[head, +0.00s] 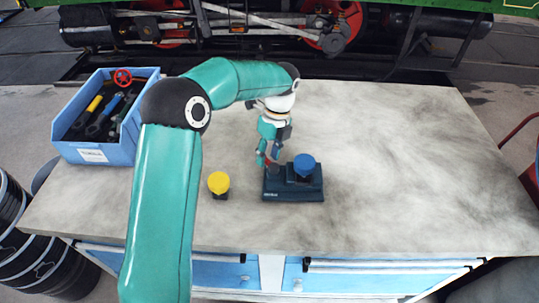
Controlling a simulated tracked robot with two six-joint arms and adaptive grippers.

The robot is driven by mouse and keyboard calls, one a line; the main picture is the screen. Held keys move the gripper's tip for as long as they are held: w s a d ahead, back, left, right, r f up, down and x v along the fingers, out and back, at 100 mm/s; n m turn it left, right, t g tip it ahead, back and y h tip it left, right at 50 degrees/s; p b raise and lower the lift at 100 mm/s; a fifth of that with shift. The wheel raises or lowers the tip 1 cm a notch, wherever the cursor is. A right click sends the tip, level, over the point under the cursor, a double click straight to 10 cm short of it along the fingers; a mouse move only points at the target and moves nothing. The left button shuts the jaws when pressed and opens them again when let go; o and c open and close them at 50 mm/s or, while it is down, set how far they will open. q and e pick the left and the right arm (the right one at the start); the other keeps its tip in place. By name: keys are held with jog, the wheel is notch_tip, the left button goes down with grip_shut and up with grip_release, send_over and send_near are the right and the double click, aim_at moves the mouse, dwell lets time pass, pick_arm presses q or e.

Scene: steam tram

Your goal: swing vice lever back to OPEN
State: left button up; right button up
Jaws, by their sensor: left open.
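The vice (293,190) is a dark blue block on the workbench, near the middle. A round blue knob or cap (304,165) sits on its right part. My left gripper (268,162) is open and points down at the left part of the vice. A small red piece shows by its fingertips, perhaps part of the lever; I cannot tell whether the fingers touch it. The lever itself is mostly hidden by the gripper, and its position cannot be read. My right gripper is not in view.
A yellow-capped item (218,183) stands left of the vice. A blue bin (105,148) with tools is at the back left of the workbench (410,170), whose right half is clear. A red-wheeled locomotive stands behind; dark barrels stand at the lower left.

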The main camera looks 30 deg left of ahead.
pick_arm(q)
jog(key=shift+f, duration=0.2)
grip_shut()
